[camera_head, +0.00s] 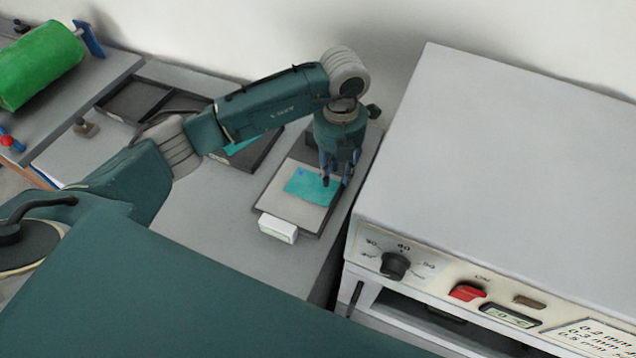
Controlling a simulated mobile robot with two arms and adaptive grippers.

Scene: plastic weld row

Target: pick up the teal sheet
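The teal sheet (308,187) lies flat on a pale plate in a dark-edged tray (277,205), left of the big grey machine. It has a small blue mark near its left side. My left gripper (337,182) points down over the right end of the sheet. Its dark fingers stand apart, with a gap between the tips. I cannot tell whether the fingertips touch the sheet. My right gripper is not in view.
The grey machine (520,150) with knob and red switch stands close on the right. A white block (277,228) sits at the tray's front edge. A second tray (262,150), partly behind my arm, holds more teal material. A green roll (38,64) lies far left.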

